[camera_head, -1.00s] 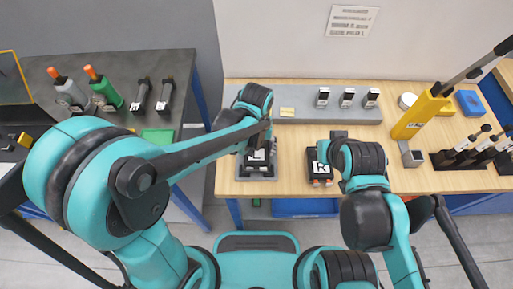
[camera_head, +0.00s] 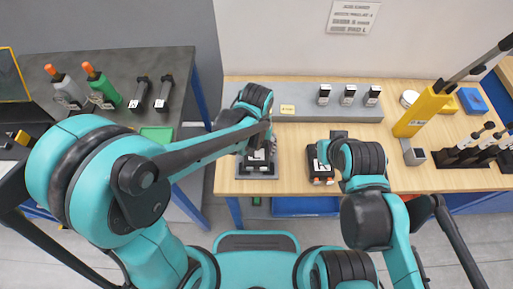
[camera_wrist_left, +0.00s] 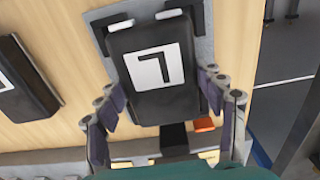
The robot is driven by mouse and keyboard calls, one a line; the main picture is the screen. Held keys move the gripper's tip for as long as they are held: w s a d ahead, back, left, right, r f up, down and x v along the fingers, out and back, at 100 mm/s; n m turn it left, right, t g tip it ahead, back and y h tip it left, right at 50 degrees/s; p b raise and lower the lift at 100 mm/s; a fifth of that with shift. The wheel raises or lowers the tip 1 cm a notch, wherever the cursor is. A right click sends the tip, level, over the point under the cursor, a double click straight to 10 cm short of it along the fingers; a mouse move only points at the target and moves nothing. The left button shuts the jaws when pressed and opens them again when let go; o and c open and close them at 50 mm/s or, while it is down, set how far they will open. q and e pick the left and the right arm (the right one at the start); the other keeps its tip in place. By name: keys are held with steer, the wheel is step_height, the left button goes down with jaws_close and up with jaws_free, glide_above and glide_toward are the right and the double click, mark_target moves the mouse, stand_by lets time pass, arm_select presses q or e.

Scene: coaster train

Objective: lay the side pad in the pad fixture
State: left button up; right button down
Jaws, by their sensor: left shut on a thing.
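The side pad (camera_wrist_left: 158,103) is a black block with a white label bearing a dark angular mark. In the left wrist view it sits between the two fingers of my left gripper (camera_wrist_left: 160,86), which is shut on its sides. The grey pad fixture (camera_wrist_left: 204,35) lies behind and around the pad's far end, with two white tabs beside it. In the head view the fixture (camera_head: 257,175) is near the table's front left, under my left gripper (camera_head: 258,143). I cannot tell whether the pad rests fully on the fixture. My right gripper's fingers do not show.
Another black block (camera_wrist_left: 22,85) with a white label lies beside the fixture; it also shows in the head view (camera_head: 320,175), partly behind my right arm. A grey shelf (camera_head: 300,115) with several small black items runs along the back. A yellow press (camera_head: 415,115) stands at right.

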arm_select(q)
steer(key=shift+f, duration=0.2)
steer(key=o, duration=1.6)
steer(key=shift+c, duration=0.2)
steer(key=shift+r+p, duration=3.1)
steer(key=shift+r, duration=0.95)
